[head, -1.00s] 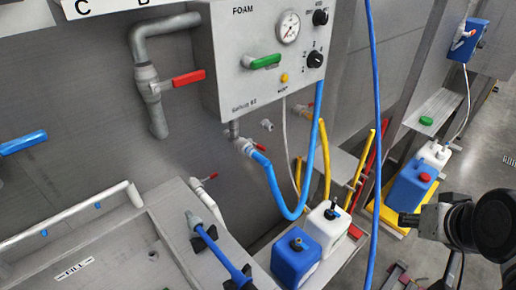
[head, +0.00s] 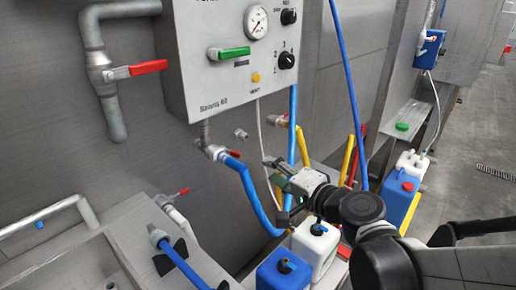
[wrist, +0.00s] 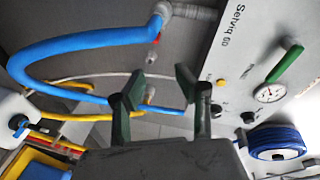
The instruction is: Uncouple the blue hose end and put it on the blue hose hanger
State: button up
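The blue hose (head: 252,190) hangs in a loop from a metal coupling (head: 218,152) with a small red lever, under the grey foam box. In the wrist view the coupled blue hose end (wrist: 148,27) is at the top, and the hose (wrist: 60,48) curves away to the left. My gripper (head: 275,190) is right of and below the coupling in the head view, near the hose loop. In the wrist view my gripper (wrist: 156,82) has its two fingers apart with nothing held between them. I cannot pick out the blue hose hanger with certainty.
The foam box (head: 235,90) has a green lever and gauge. A blue jug (head: 285,272) and a white jug (head: 318,240) stand below my gripper. Yellow pipes (head: 348,160) are behind it. A blue reel (wrist: 275,142) shows in the wrist view.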

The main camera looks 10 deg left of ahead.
aim_at(239, 157)
jog(key=w+a+f+m+b, duration=0.1)
jog(key=w+a, duration=0.3)
jog(key=w+a+f+m+t+b, duration=0.1)
jog(key=w+a+b, duration=0.1)
jog(key=w+a, duration=0.2)
jog(key=w+a+f+m+y+b, duration=0.1)
jog(key=w+a, duration=0.2)
jog(key=a, duration=0.1)
jog(key=shift+w+a+f+t, duration=0.3)
jog(key=shift+w+a+f, duration=0.1)
grip_shut()
